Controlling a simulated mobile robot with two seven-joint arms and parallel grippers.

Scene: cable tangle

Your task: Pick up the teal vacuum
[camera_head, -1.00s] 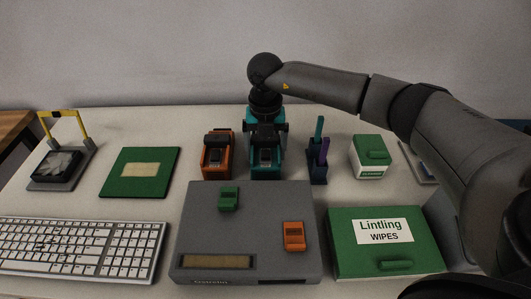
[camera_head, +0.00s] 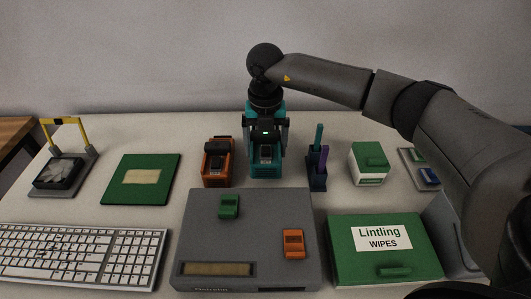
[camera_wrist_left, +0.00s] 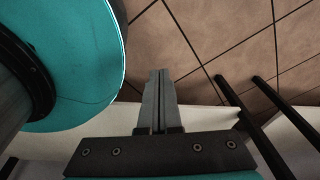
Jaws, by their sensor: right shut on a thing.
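The teal vacuum (camera_head: 265,161) is at the back middle of the table in the head view, between an orange vacuum-like unit and a dark pen holder. My right gripper (camera_head: 266,131) points down from above and is shut on the teal vacuum's upper part. The fingers cover part of its top. The vacuum is upright and looks slightly raised off the table. My left gripper (camera_wrist_left: 160,98) shows only in the left wrist view, with its fingers together and nothing between them, over a tiled floor.
The orange unit (camera_head: 218,163) stands close on the left, and the pen holder (camera_head: 318,169) close on the right. A grey box (camera_head: 247,237) is in front.

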